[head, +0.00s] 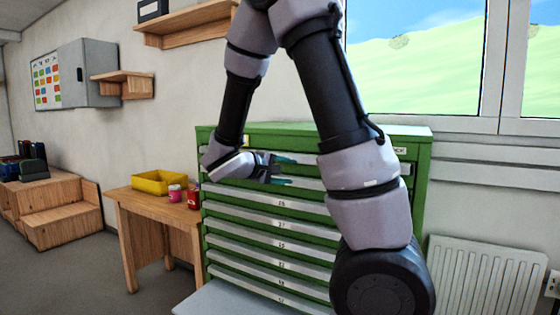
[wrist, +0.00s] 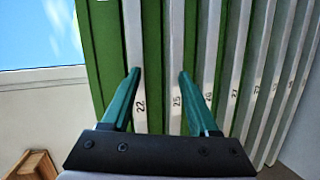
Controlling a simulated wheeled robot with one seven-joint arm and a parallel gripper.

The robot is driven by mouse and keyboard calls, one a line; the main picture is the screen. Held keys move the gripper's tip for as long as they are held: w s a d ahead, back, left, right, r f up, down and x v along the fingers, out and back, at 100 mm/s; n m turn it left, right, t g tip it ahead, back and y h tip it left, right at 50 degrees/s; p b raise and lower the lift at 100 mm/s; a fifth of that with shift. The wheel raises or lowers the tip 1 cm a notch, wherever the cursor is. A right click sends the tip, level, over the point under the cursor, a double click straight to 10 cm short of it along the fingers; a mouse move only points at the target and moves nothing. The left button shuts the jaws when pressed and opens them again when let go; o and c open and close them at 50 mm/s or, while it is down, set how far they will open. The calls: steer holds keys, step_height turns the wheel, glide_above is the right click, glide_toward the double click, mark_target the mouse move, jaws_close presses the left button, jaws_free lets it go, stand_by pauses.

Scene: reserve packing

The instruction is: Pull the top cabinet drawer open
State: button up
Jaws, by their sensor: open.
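The green cabinet (head: 228,134) has several drawers, each with a pale horizontal handle strip; all look closed. The top drawer's strip is partly hidden behind my arm in the head view. My gripper (head: 290,171) is at the upper part of the cabinet front, with teal fingers apart and nothing between them. In the wrist view the strips run upright; my gripper (wrist: 159,73) has its left fingertip over the strip marked 22 (wrist: 132,30) and its right fingertip beside the strip marked 25 (wrist: 175,35). I cannot tell whether the fingers touch the cabinet.
A wooden table (head: 136,198) left of the cabinet holds a yellow bin (head: 158,183), a pink jar (head: 174,193) and a red jar (head: 194,198). A radiator (head: 485,275) stands to the right under the window. Open floor lies at the left.

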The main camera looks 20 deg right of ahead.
steer(key=w+a+r+n+t, duration=0.1)
steer(key=w+a+n+t, duration=0.2)
steer(key=w+a+t, duration=0.25)
steer(key=x, duration=1)
steer(key=shift+d+g, duration=0.35)
steer(key=shift+r, duration=0.1)
steer(key=shift+s, duration=0.1)
jaws_close()
steer(key=shift+s, duration=0.15)
stand_by(0.4)
